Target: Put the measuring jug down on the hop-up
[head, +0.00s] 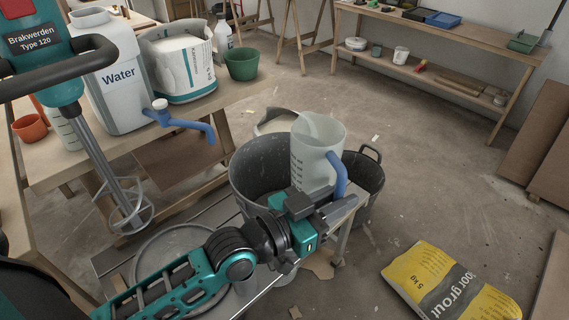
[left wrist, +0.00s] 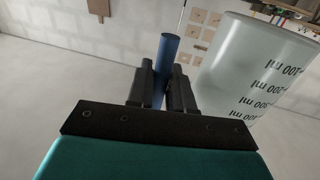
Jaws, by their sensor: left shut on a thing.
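The measuring jug (head: 312,160) is translucent with dark markings and a blue handle. It is roughly upright in the middle of the head view, in front of part of a dark bucket. My left gripper (head: 318,205) is shut on the handle; in the left wrist view the fingers (left wrist: 163,88) pinch the blue handle (left wrist: 167,50), with the jug body (left wrist: 250,75) to the right. The hop-up (head: 112,259) appears as a low grey platform, largely hidden under my left arm. I cannot tell whether the jug touches it. My right gripper is not in view.
The dark bucket (head: 250,180) stands behind the jug, a smaller black bucket (head: 365,170) to its right. A teal mixer (head: 70,85) is at the left. A water canister (head: 118,85) with blue tap stands on the left bench. A grout bag (head: 450,283) lies on the floor at right.

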